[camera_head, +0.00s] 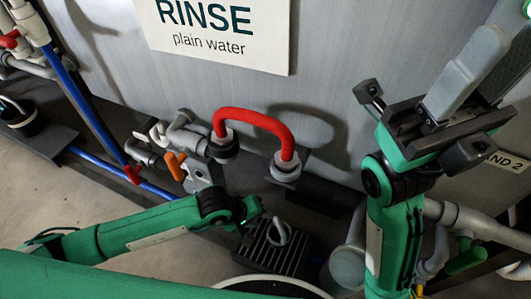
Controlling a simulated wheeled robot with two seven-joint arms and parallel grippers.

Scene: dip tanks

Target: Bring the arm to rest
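The far finger is partly hidden and cut by the picture's edge. The green arm link (388,240) below it stands nearly upright. Another green arm link (150,225) lies low across the left and centre.
A red U-shaped pipe handle (255,118) bridges two fittings at the tank's foot. Left of it are an orange valve lever (175,165) and a blue pipe (90,110). A dark ribbed block (272,250) is near the low arm. Grey pipes (480,222) run close beside the upright link.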

